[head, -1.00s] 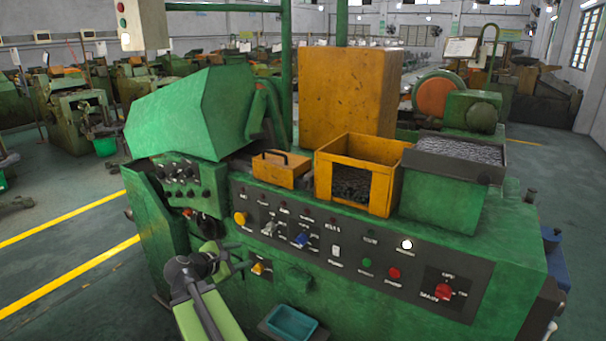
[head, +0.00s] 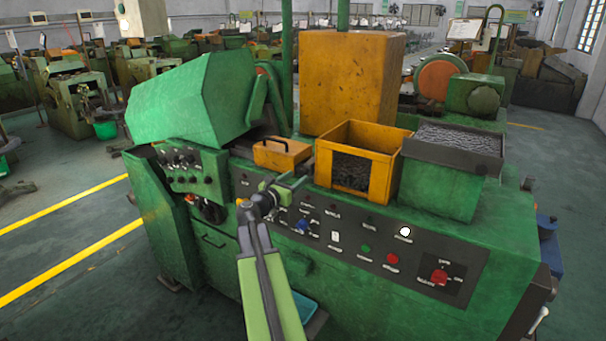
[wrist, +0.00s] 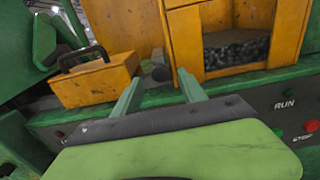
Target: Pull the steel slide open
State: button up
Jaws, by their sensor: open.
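A low orange block (head: 281,153) with a black bar handle sits on the green machine top, left of the open orange bin; the wrist view shows it at left (wrist: 95,82). I cannot tell whether it is the steel slide, and no bare steel slide is clear. In the wrist view a small dark round part (wrist: 161,73) shows between block and bin, partly hidden. My gripper (head: 286,183) is over the control panel's upper edge, in front of the block. In the wrist view its green fingers (wrist: 160,84) are apart with nothing between them.
The orange bin (head: 322,172) of small dark parts and a green box (head: 440,185) with a filled tray stand to the right. A tall orange cabinet (head: 350,80) is behind. The panel (head: 375,250) carries buttons and knobs. Open floor lies left.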

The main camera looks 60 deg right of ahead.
aim_at(302, 173)
jog(key=d, duration=0.5)
jog(key=shift+d, duration=0.25)
jog(key=shift+c, duration=0.4)
grip_shut()
dwell(0.7)
